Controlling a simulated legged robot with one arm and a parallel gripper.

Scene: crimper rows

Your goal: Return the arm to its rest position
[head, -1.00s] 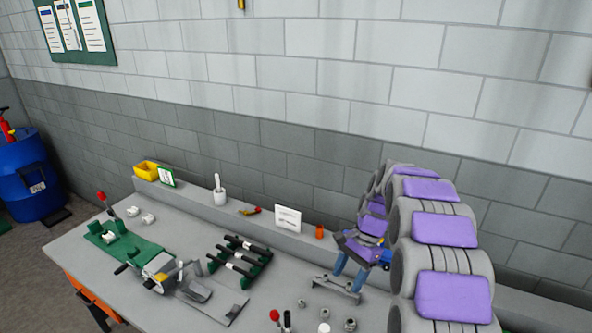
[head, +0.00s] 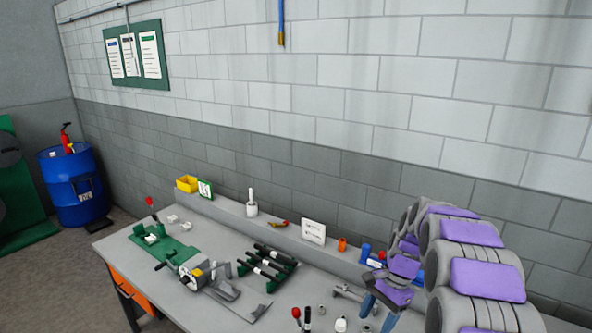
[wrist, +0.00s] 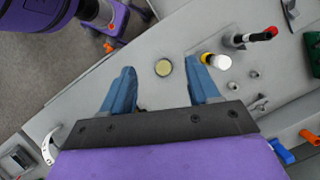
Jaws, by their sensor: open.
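My gripper (head: 376,312) is at the lower right of the head view, over the grey workbench (head: 215,318). It has two blue fingers and a purple housing. My grey and purple arm is folded up on the right and hides part of the bench. In the wrist view the fingers of my gripper (wrist: 160,66) are spread apart with nothing between them.
A green-based fixture (head: 170,245), a rack with black-handled tools (head: 265,265) and several small metal parts are on the bench. A white sign (head: 313,231) and a yellow bin (head: 187,184) stand on the back ledge. A blue barrel (head: 70,180) is on the floor at left.

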